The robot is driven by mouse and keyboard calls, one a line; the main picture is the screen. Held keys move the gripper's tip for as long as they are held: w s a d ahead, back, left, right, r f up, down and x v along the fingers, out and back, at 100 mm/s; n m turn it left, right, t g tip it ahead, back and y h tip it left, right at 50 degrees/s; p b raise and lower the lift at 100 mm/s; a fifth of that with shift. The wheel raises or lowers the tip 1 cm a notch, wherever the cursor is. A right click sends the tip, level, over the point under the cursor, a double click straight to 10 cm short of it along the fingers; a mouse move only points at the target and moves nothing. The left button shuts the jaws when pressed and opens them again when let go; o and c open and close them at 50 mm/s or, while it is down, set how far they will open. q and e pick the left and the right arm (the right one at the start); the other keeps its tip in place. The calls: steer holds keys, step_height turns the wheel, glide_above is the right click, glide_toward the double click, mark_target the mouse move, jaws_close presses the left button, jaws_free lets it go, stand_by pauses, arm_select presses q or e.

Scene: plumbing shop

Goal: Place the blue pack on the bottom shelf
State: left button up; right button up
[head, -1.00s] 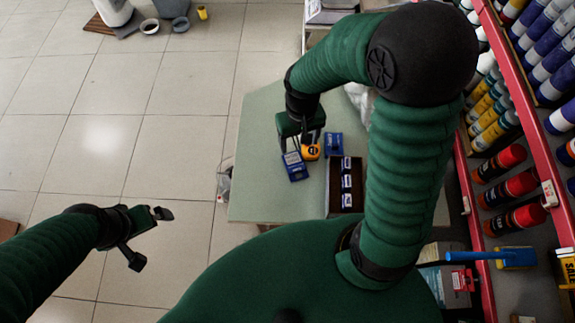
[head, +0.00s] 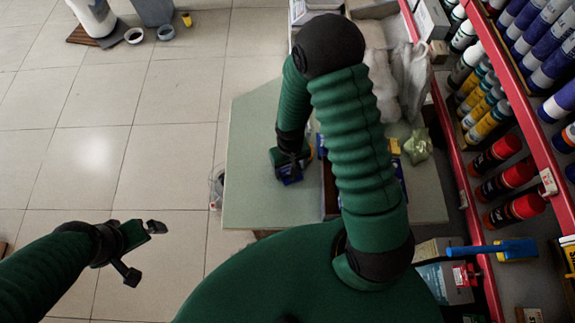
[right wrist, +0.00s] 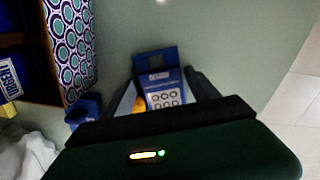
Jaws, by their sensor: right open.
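The blue pack (head: 291,176) lies on the pale green table top, mostly covered by my right gripper (head: 287,168) in the head view. In the right wrist view the blue pack (right wrist: 165,92), with a hang hole and a white printed face, lies between the spread fingers of my right gripper (right wrist: 164,82). The right gripper is open over it; I cannot tell if a finger touches it. My left gripper (head: 144,252) is open and empty, over the floor at left. The red-edged shelf rack (head: 548,182) stands at right; I cannot tell which level is its bottom shelf.
Bare green table top (head: 245,195) lies left of the pack. My right arm hides part of the table.

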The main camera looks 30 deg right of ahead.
steer(key=shift+a, duration=0.1)
steer(key=shift+c, duration=1)
steer(key=c, duration=0.9)
steer(key=shift+r, duration=0.1)
